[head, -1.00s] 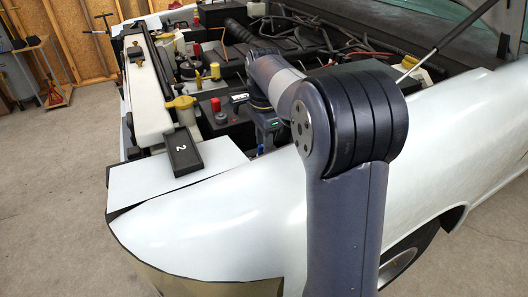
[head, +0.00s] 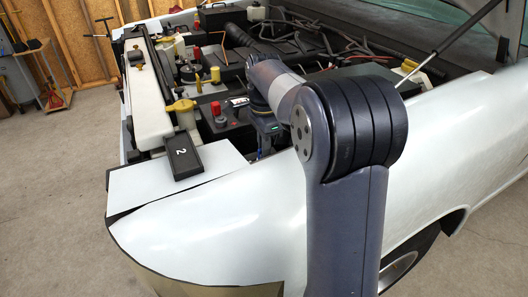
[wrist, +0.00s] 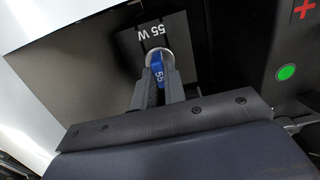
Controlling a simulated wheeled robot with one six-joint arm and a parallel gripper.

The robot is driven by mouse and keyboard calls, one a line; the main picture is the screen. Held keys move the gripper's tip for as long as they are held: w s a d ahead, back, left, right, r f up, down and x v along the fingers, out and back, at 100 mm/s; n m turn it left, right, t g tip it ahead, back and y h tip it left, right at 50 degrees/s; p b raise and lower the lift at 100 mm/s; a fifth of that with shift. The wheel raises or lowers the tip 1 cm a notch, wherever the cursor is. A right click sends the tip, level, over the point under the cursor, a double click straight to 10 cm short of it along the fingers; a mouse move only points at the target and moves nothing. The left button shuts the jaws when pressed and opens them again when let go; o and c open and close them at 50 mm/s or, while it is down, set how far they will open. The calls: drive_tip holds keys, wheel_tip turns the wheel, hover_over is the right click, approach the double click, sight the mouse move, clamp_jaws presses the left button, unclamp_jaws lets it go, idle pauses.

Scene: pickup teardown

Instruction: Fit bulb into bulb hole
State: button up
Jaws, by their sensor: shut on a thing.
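In the wrist view, my gripper (wrist: 157,88) is shut on a blue bulb (wrist: 158,70) marked 55, held between the two fingers. The bulb's far end is at a pale round ring, the bulb hole (wrist: 154,52), in a dark panel (wrist: 125,65) marked "55 W". How deep the bulb sits in the hole cannot be told, since the fingers and the bulb body cover it. In the head view my gripper is low in the engine bay, largely hidden by my arm, and the bulb and hole do not show.
A dark block marked 2 (head: 182,157) lies on the white front corner. A battery with a red cap (head: 216,107) and a yellow-capped reservoir (head: 183,112) are left of my arm. In the wrist view a dark box with a green dot (wrist: 286,72) stands close on the right.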

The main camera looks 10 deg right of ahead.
clamp_jaws()
wheel_tip(320, 180, up, 7)
drive_tip(key=p, duration=0.6)
drive_tip(key=shift+r, duration=0.1)
